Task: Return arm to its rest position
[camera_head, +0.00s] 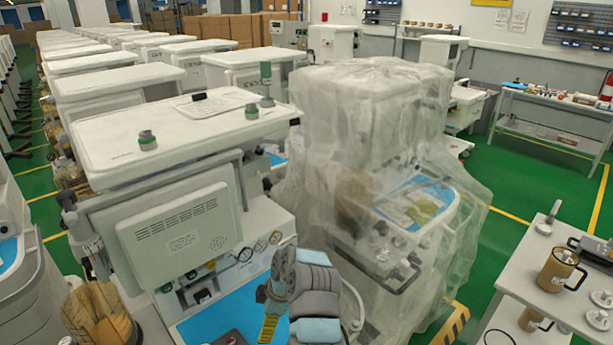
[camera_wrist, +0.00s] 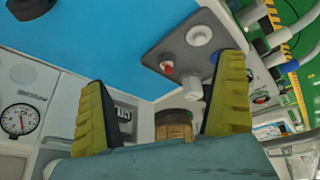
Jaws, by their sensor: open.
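My arm (camera_head: 312,285), grey with light blue pads, reaches over the front of the nearest anaesthesia cart (camera_head: 185,140). My gripper (camera_head: 268,328) hangs by the cart's blue work surface (camera_head: 205,325); one yellow finger shows there. In the wrist view both yellow ridged fingers of my gripper (camera_wrist: 165,95) stand wide apart with nothing gripped. Beyond them are the blue surface (camera_wrist: 110,40), a grey block (camera_wrist: 185,55) with white and red knobs, and a brown cylinder (camera_wrist: 174,125) seen between the fingers. I cannot tell its distance from them.
A plastic-wrapped cart (camera_head: 370,150) stands close on the right of my arm. A side table (camera_head: 515,295) with tan mugs is at the lower right. A round gauge (camera_wrist: 20,120) is at the left in the wrist view. Green floor (camera_head: 500,210) lies open behind the side table.

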